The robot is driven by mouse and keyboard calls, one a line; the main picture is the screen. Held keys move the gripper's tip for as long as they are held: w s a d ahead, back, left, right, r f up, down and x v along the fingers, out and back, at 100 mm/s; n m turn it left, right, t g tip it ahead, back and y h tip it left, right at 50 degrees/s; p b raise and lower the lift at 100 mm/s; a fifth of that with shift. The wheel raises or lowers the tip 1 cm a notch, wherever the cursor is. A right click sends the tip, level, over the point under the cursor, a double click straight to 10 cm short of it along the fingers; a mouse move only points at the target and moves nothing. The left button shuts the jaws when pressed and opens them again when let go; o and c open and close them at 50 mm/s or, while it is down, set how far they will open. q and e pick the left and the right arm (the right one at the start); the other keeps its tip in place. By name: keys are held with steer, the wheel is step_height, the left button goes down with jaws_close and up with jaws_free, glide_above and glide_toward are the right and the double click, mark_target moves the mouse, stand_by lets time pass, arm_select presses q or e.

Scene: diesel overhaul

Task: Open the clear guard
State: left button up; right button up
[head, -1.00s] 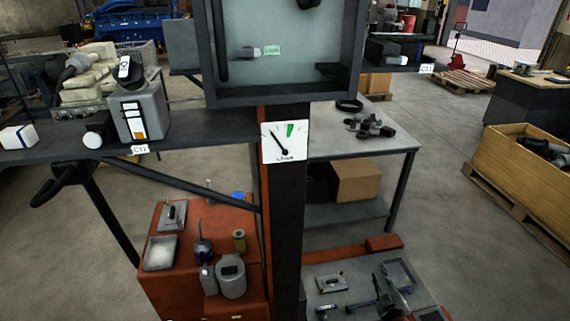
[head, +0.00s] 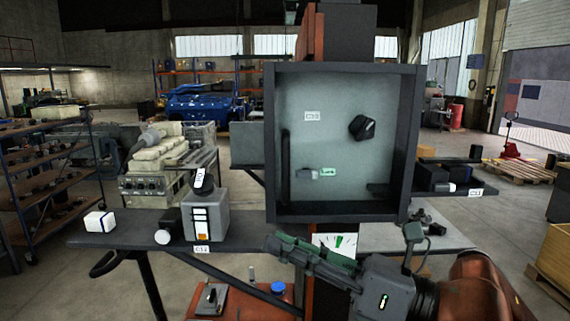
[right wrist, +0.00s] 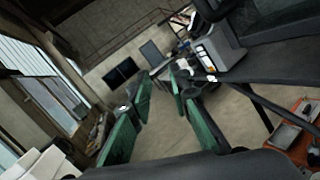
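The clear guard (head: 345,120) is a see-through panel in a dark square frame, standing upright in the middle of the head view. A dark vertical bar handle (head: 286,168) is on its left side. The panel appears closed over the box. A black knob (head: 362,127), a small lever and labels show behind or on it. My right gripper (head: 278,249) is below the frame's lower edge, pointing left, apart from the handle. In the right wrist view its green-padded fingers (right wrist: 160,118) are spread with nothing between them. My left gripper is not in view.
A shelf (head: 125,233) on the left holds a grey device (head: 205,214) and a white box (head: 99,221). A right shelf (head: 425,190) carries dark items.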

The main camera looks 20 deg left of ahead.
mark_target(288, 173)
steer(key=w+d+r+m+t+h, duration=0.25)
steer(key=w+r+t+h, duration=0.25)
steer(key=r+t, duration=0.3)
steer(key=shift+n, duration=0.45)
steer(key=p+x, duration=0.2)
steer(key=x, duration=0.4)
steer(key=shift+w+a, duration=0.2)
steer(key=shift+a, duration=0.05)
steer(key=shift+w+a+p, duration=0.2)
steer(key=shift+w+p, duration=0.1)
steer(key=shift+c, duration=0.3)
jaws_close()
